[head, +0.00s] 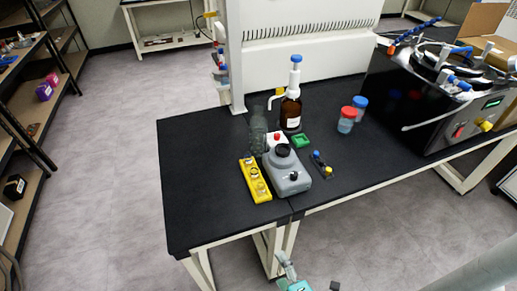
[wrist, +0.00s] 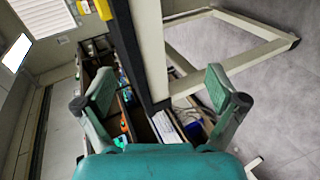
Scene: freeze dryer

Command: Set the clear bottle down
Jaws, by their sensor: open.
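The clear bottle (head: 258,130) stands upright on the black bench top (head: 205,185), left of the brown dispenser bottle and behind the grey mixer. It is see-through and hard to make out against the dark surface. My gripper (wrist: 162,85) is open and empty in the wrist view, its two teal-padded fingers spread apart. In the head view my gripper (head: 290,272) shows at the bottom edge, in front of the bench and well away from the clear bottle. The clear bottle cannot be made out in the wrist view.
Close around the clear bottle are the brown bottle (head: 291,110), grey mixer (head: 288,172), yellow rack (head: 254,180) and green block (head: 300,140). Red- and blue-capped jars (head: 346,122) stand to the right. The bench's left part is bare.

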